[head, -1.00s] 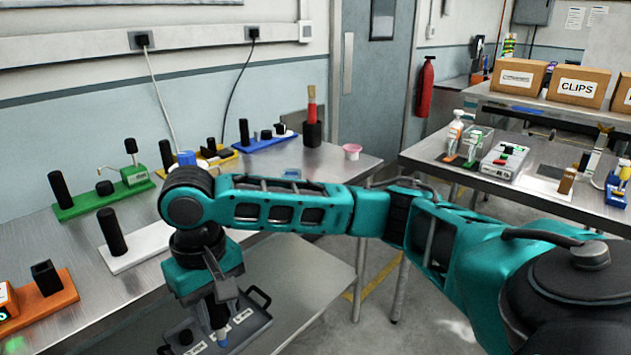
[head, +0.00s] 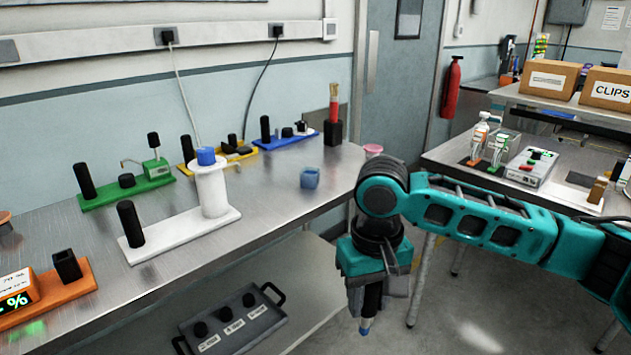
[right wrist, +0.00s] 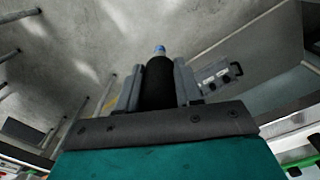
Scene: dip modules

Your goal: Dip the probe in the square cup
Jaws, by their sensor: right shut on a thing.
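My right gripper (head: 368,285) is shut on the probe, a black rod with a blue tip (head: 366,325) that points down. The probe also shows in the right wrist view (right wrist: 158,82), between the two fingers. The gripper hangs in front of the table's right end, with the tip over the floor. A small blue cup (head: 310,179), which looks square, stands on the steel table (head: 270,205), up and to the left of the gripper and apart from the probe. A pink cup (head: 373,150) stands behind my arm, partly hidden. My left gripper is not in view.
A grey tray (head: 235,330) with black round parts sits on the lower shelf. A white stand (head: 180,235) with a tall spool and a black post is left of the blue cup. Green, yellow, blue and orange modules (head: 75,290) line the table. Bare steel surrounds the blue cup.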

